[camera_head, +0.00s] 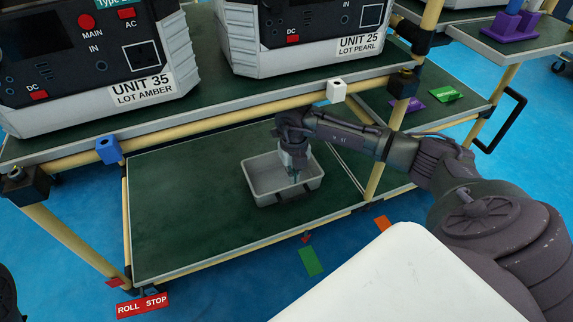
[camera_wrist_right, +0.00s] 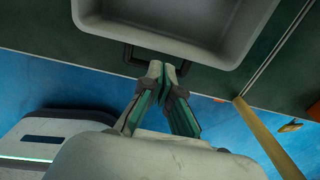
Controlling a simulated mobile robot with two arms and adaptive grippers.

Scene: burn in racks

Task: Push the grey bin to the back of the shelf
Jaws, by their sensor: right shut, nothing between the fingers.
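The grey bin (camera_head: 265,183) is an empty open tray on the green lower shelf (camera_head: 180,205), nearer the front edge than the back. In the right wrist view its near wall (camera_wrist_right: 125,33) fills the top, with a dark handle (camera_wrist_right: 133,57) on the near side. My right gripper (camera_head: 294,178) is shut and empty, reaching down at the bin's near side. In the right wrist view its fingertips (camera_wrist_right: 162,72) overlap the handle by the near wall; I cannot tell whether they touch. My left gripper is not in view.
The upper shelf (camera_head: 215,98) above carries Unit 35 (camera_head: 90,60) and Unit 25 (camera_head: 300,35). A tan post (camera_head: 376,178) stands right of the bin, near my right arm. The lower shelf left of the bin is clear.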

